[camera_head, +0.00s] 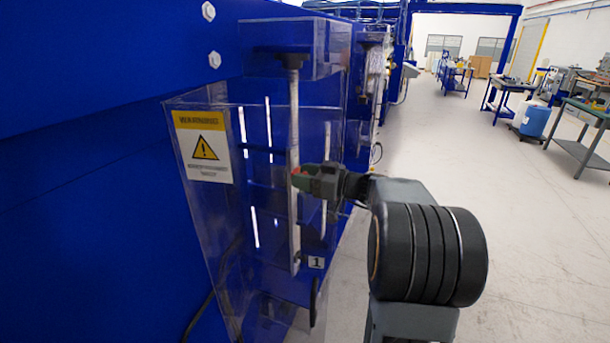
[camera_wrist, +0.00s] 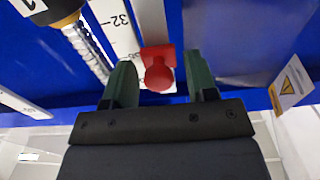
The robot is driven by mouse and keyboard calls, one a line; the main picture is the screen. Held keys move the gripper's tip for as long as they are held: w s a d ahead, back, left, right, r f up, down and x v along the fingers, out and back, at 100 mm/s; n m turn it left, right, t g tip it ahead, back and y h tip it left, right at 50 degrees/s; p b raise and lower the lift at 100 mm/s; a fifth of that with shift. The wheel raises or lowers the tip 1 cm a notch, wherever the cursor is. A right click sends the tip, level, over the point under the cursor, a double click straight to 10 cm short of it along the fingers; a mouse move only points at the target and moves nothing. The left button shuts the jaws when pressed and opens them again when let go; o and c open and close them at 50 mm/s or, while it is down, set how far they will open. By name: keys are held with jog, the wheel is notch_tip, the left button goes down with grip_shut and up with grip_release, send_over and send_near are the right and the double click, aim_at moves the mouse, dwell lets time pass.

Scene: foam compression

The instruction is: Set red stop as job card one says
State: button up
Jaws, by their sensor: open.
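The red stop (camera_wrist: 158,72) sits on a grey vertical rod (camera_wrist: 151,22), beside a white scale (camera_wrist: 115,22) with a printed 32, in the wrist view. A small red part of it shows in the head view (camera_head: 296,170), mostly hidden by my gripper. My gripper (camera_head: 304,180) is at the rod. In the wrist view its two green fingers (camera_wrist: 159,66) are open, one on each side of the red stop's knob, with gaps between. Whether they touch it cannot be told. No readable job card shows in either view.
A clear guard (camera_head: 205,230) with a yellow warning label (camera_head: 203,147) stands left of the rod. A plate marked 1 (camera_head: 316,262) is low by the rod. A blue machine wall (camera_head: 80,150) fills the left.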

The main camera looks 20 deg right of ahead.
jog(key=shift+c, duration=0.4)
grip_shut()
jog(key=shift+f, duration=0.1)
